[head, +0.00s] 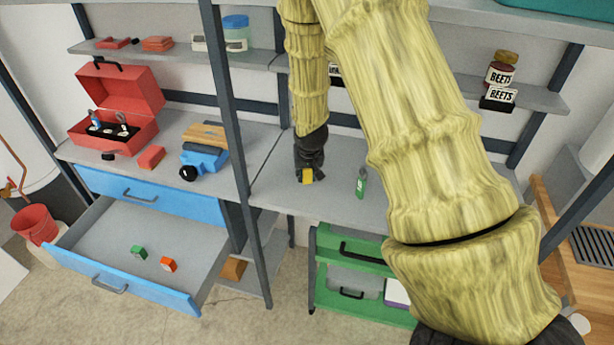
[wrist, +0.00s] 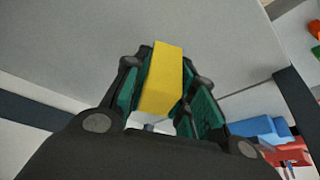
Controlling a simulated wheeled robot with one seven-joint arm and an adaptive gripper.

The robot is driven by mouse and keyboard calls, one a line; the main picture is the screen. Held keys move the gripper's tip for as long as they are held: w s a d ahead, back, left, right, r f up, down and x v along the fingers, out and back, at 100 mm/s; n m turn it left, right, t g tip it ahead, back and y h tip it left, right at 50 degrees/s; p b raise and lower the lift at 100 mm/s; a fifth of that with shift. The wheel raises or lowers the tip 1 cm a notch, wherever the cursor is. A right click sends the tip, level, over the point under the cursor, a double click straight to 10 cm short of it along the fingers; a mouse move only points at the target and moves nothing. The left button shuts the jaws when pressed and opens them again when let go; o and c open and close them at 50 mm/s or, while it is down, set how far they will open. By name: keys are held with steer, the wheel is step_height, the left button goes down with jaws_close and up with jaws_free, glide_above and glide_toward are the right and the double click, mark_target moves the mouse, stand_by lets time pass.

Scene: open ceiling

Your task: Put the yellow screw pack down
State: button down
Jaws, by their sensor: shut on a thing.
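My gripper (head: 306,172) is shut on the yellow screw pack (head: 307,177), a small yellow block. In the wrist view the pack (wrist: 165,75) sits between the two green-lined fingers of the gripper (wrist: 162,95). In the head view the gripper points down over the grey workbench top (head: 275,190), left of a small green bottle. I cannot tell whether the pack touches the bench surface.
The green bottle (head: 361,182) stands right of my gripper. A dark post (head: 228,90) and a blue vise (head: 204,158) are to the left. An open drawer (head: 200,255) holds a green and an orange pack. Bench around the gripper is mostly clear.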

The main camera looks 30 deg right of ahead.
mark_target(307, 179)
steer(key=shift+w+d, duration=0.15)
steer(key=shift+d, duration=0.1)
steer(key=shift+f+p, duration=1)
steer(key=shift+f, duration=0.75)
steer(key=shift+f, duration=0.15)
steer(key=c, duration=1.2)
jaws_free()
steer(key=shift+o, duration=0.2)
steer(key=shift+b+v, duration=1.7)
steer(key=shift+v, duration=4.45)
steer(key=shift+w, duration=0.1)
